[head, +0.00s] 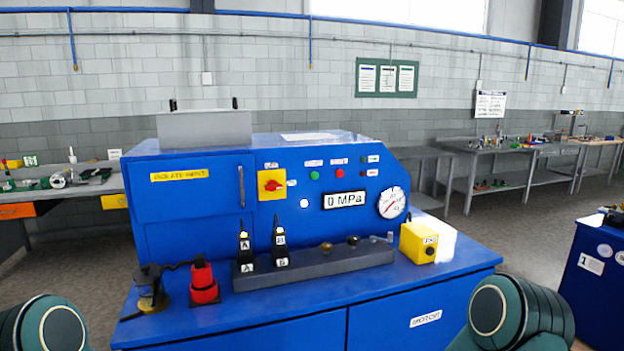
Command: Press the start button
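A blue machine (200,225) stands in front of me with a control panel on its sloped face. A round green button (314,175) sits on the panel, with a small label above it too small to read. A round red button (339,173) is just right of it. Which label reads start cannot be told. Neither gripper is in view; only teal parts of my arms show at the bottom left and bottom right corners, well below the panel.
Left of the buttons is a red rotary switch on a yellow plate (271,185). Below are a "0 MPa" display (345,199), a dial gauge (391,202), two black levers marked A and B, a red device (204,283) and a yellow box (418,243). Workbenches line the walls.

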